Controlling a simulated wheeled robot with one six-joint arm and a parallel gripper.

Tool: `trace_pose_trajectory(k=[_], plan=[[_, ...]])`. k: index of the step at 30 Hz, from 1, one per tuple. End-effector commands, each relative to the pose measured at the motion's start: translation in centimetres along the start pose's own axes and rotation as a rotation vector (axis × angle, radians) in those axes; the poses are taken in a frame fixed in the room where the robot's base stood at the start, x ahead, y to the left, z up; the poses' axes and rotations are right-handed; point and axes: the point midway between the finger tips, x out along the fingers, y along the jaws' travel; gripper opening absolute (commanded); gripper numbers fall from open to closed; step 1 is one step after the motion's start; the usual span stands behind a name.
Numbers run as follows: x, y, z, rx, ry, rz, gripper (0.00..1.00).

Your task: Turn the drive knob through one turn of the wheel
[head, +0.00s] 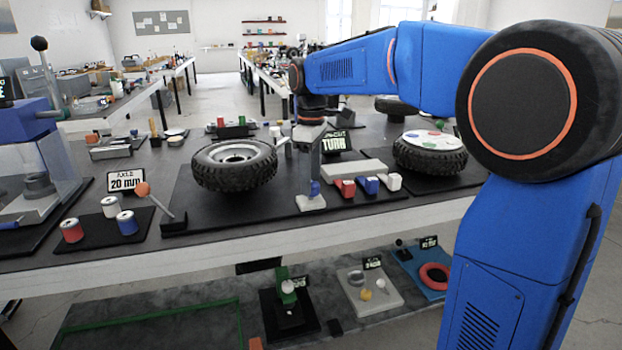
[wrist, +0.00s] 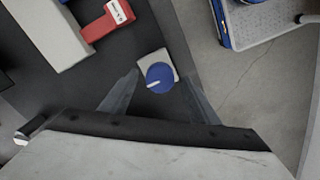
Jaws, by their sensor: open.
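A round blue knob (head: 314,188) sits on a small pale base at the front of the black mat. In the wrist view the blue knob (wrist: 160,77) carries a white pointer mark toward the lower left. My gripper (head: 312,165) hangs above the knob, pointing down. In the wrist view its fingers (wrist: 162,88) are spread on either side of the knob, with gaps visible; I cannot tell their height above it. A black tyre on a pale rim (head: 235,160) lies left of the knob. Another wheel (head: 430,152) with a white, coloured-spotted top lies right.
Red (head: 345,188), blue (head: 369,185) and white (head: 393,182) blocks stand right of the knob, before a grey slab (head: 350,169). A sign (head: 335,142) reading "TURN" stands behind. An orange-ended lever (head: 143,190) is at left. The table's front edge is close.

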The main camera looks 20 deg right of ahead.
Motion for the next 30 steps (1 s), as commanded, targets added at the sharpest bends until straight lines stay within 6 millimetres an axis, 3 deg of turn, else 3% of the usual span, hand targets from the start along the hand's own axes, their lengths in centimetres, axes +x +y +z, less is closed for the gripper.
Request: trace_pose_trajectory(k=[11, 16, 17, 30], plan=[[0.52, 0.00, 0.00, 0.000, 0.000, 0.000, 0.55], [0.51, 0.00, 0.00, 0.000, 0.000, 0.000, 0.17], [0.51, 0.00, 0.00, 0.000, 0.000, 0.000, 0.15], [0.49, 0.01, 0.00, 0.082, 0.000, 0.001, 0.15]])
